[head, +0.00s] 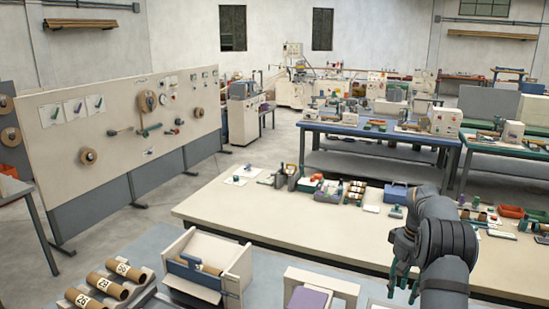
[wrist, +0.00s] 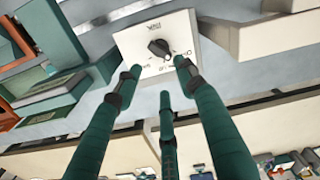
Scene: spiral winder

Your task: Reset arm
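My gripper (head: 404,284) hangs at the end of my dark arm (head: 445,245) in the lower right of the head view, in front of the long cream table's near edge. In the wrist view its green fingers (wrist: 158,76) are spread apart with nothing held between them. Beyond the fingertips is a white control box (wrist: 130,42) with a black rotary knob (wrist: 159,48). The knob shows between the two upper fingertips. I cannot tell how far the tips are from the box.
The long cream table (head: 300,215) bears several small parts, trays and a blue box (head: 396,193). A cream box-like stand (head: 225,262) and cardboard tubes (head: 104,284) are at the lower left. A tool panel (head: 110,125) stands behind at left. The floor between has free room.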

